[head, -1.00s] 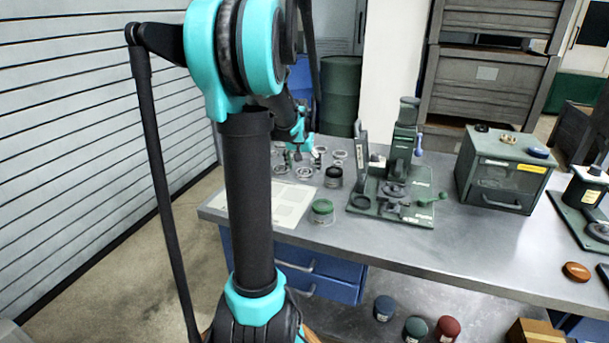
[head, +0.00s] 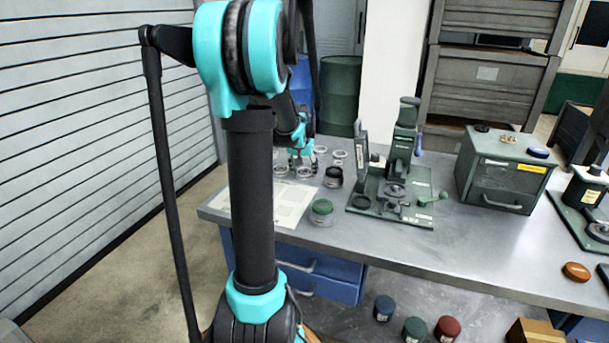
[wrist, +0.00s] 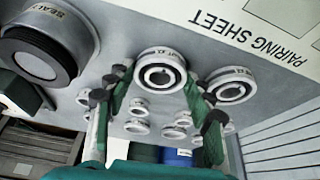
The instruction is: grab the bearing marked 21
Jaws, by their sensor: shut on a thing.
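In the wrist view, a pale ring-shaped bearing (wrist: 160,75) with a dark centre sits between the two green fingers of my gripper (wrist: 158,84). The gripper is shut on it. The mark on its face is too small to read, so I cannot tell its number. A similar ring (wrist: 232,86) lies just right of the right finger, partly hidden by it. Several smaller rings (wrist: 138,106) lie beyond. In the head view my gripper (head: 298,158) is low over the rings at the bench's far left, mostly blurred and small.
A printed pairing sheet (head: 288,205) lies in front of the rings. A dark cup (head: 333,178) and a green-topped jar (head: 322,209) stand to the right. The green press (head: 392,195) and a drawer box (head: 504,170) are farther right.

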